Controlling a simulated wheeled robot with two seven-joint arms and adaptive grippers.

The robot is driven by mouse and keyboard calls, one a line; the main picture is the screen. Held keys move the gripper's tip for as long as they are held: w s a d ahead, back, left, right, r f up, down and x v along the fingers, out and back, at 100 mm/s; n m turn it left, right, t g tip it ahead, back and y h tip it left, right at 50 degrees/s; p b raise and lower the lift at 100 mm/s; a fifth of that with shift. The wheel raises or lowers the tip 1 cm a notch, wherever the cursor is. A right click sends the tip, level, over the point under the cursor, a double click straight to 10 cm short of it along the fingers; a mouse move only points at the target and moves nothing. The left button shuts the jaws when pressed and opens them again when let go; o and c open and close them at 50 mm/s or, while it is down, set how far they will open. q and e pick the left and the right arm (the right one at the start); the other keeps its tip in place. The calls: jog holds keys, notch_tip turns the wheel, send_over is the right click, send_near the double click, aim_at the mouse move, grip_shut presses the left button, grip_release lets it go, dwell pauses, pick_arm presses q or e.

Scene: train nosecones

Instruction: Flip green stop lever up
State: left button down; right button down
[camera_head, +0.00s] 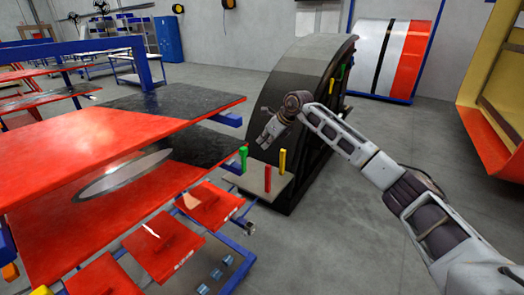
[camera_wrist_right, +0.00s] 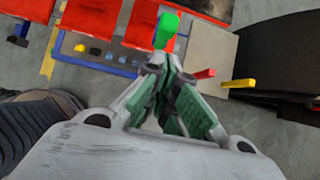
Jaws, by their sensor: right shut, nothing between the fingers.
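The green lever (camera_head: 243,157) stands at the left edge of a pale panel (camera_head: 254,181), its thick top pointing up in the head view. A red lever (camera_head: 267,178) and a yellow lever (camera_head: 282,161) stand to its right on the panel. My right gripper (camera_head: 265,142) is shut and empty, above and a little right of the green lever in the head view. In the wrist view, the green lever (camera_wrist_right: 166,29) appears just beyond the tips of my right gripper (camera_wrist_right: 168,62); I cannot tell whether they touch. My left gripper is out of view.
A red-and-blue machine bench (camera_head: 110,190) fills the left, with red trays (camera_head: 163,247) near the panel. A large dark curved drum (camera_head: 290,95) stands behind the panel. Grey floor (camera_head: 340,240) is open at the right.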

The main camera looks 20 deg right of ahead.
jog(key=shift+s+d+r, duration=0.1)
jog(key=shift+r, duration=0.5)
jog(key=shift+s+d+r, duration=0.1)
jog(key=shift+r, duration=0.45)
